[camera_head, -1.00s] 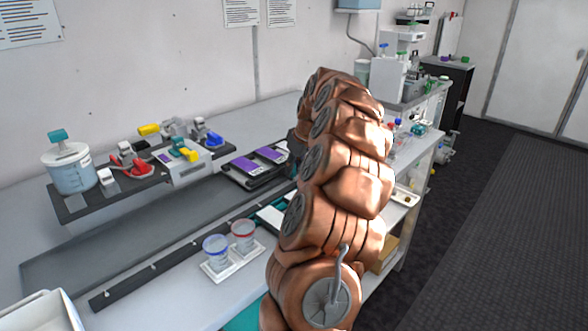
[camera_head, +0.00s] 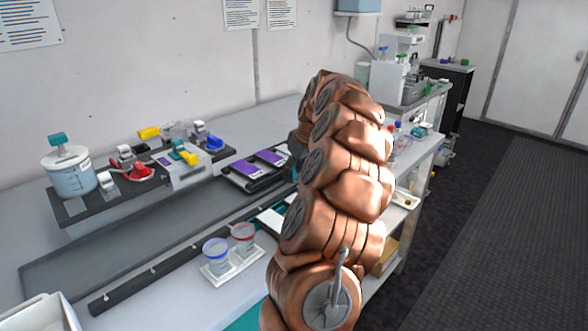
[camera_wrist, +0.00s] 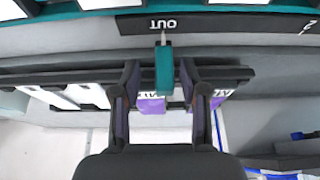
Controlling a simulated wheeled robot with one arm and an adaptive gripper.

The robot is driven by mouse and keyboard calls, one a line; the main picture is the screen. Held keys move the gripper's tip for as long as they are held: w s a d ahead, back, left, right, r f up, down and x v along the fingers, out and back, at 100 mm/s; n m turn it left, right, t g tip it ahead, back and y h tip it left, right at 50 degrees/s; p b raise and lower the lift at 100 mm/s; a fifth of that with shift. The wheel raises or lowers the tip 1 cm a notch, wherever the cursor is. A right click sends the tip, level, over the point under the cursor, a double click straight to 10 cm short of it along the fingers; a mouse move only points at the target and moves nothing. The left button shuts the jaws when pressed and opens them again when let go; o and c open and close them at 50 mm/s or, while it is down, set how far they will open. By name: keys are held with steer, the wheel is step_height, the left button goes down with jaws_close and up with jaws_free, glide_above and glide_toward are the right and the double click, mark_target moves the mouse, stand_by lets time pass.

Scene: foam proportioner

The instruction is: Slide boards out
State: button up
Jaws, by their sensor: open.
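Two purple-topped boards (camera_head: 256,162) lie side by side on a black rack on the bench in the head view. In the wrist view, one purple end (camera_wrist: 151,106) shows between my fingers, and another (camera_wrist: 222,101) shows just right of them. My gripper (camera_wrist: 160,66) is open, with a finger on either side of a small teal block (camera_wrist: 163,70). I cannot tell whether the fingers touch it. Above it is a black strip marked OUT (camera_wrist: 190,25). A teal tray with pale slots (camera_head: 262,228) is partly hidden by my arm. My gripper is hidden in the head view.
Two cups (camera_head: 229,247) stand on a white holder at the front of the bench. A beaker (camera_head: 70,172) and several coloured valves and clips (camera_head: 180,150) stand on the raised shelf behind. A white bin (camera_head: 40,313) is at front left.

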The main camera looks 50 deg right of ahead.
steer(key=v, duration=1.2)
steer(key=shift+w, duration=0.1)
